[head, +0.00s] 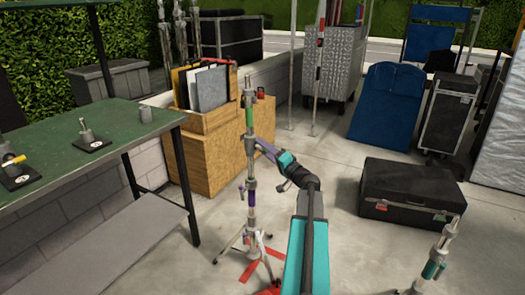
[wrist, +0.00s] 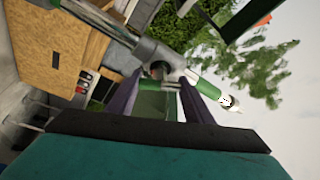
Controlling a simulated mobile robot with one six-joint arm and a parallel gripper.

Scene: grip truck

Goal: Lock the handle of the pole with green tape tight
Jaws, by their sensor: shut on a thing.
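The pole with green tape (head: 249,118) stands upright in the head view, on a stand with legs spread on the floor. A purple band (head: 251,198) is lower on the same stand. In the wrist view the pole runs diagonally, its green tape (wrist: 209,89) right of a grey metal collar (wrist: 150,50). My gripper (head: 260,146) reaches the collar below the green tape from the right. In the wrist view the purple fingers of my gripper (wrist: 161,76) close on the handle at the collar. The handle is mostly hidden between the fingers, so its exact angle is unclear.
A green-topped table (head: 80,140) stands at the left, with small metal fittings on it. A wooden crate (head: 225,155) is close behind the pole. A black case (head: 410,190) lies at the right. Another stand (head: 436,262) is at the lower right. Open floor lies between.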

